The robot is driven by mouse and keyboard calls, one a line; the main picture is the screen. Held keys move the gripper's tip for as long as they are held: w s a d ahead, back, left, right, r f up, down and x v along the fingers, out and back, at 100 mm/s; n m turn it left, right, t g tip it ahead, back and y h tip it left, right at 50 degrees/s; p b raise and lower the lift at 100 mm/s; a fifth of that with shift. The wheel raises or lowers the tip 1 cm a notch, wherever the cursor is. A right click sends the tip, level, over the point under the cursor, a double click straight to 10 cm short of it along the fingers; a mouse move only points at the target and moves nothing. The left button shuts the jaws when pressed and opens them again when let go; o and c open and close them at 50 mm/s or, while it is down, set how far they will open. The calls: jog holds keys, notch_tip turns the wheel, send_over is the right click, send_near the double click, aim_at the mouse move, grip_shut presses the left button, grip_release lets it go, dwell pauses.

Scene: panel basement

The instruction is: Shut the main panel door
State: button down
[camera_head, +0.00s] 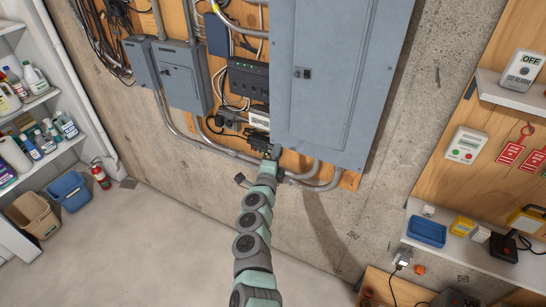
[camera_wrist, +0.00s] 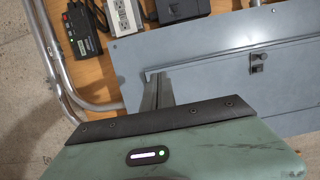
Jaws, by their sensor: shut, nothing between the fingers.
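The main panel (camera_head: 384,60) is a large grey box on the wall at upper centre in the head view. Its door (camera_head: 335,75) has a dark latch (camera_head: 302,73) near its left edge. The door looks about flush with its frame; I cannot tell whether a small gap is left. In the wrist view, the door (camera_wrist: 215,88) and its latch (camera_wrist: 257,62) show beyond my gripper. My gripper (camera_head: 273,151) is shut and empty at the panel's lower left corner. Its fingers (camera_wrist: 153,80) overlap the door's corner; whether they touch it is unclear.
Smaller grey boxes (camera_head: 180,75) and metal conduit (camera_head: 225,152) line the wall left of the panel. A black power unit (camera_head: 247,82) sits close to its left edge. Shelves (camera_head: 460,240) and a tag board (camera_head: 490,120) are at right. The floor (camera_head: 150,240) is open at lower left.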

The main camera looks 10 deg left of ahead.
jog(key=s, duration=0.2)
jog(key=m+h+b, duration=0.2)
jog(key=m+b, duration=1.8)
jog(key=b, duration=0.4)
send_near(295, 123)
jog(key=w, duration=0.5)
jog(key=shift+w+d, duration=0.2)
jog(key=shift+d, duration=0.1)
jog(key=shift+w+d, duration=0.1)
jog(key=shift+w, duration=0.4)
jog(key=shift+w+d, duration=0.15)
jog(key=shift+w, duration=0.05)
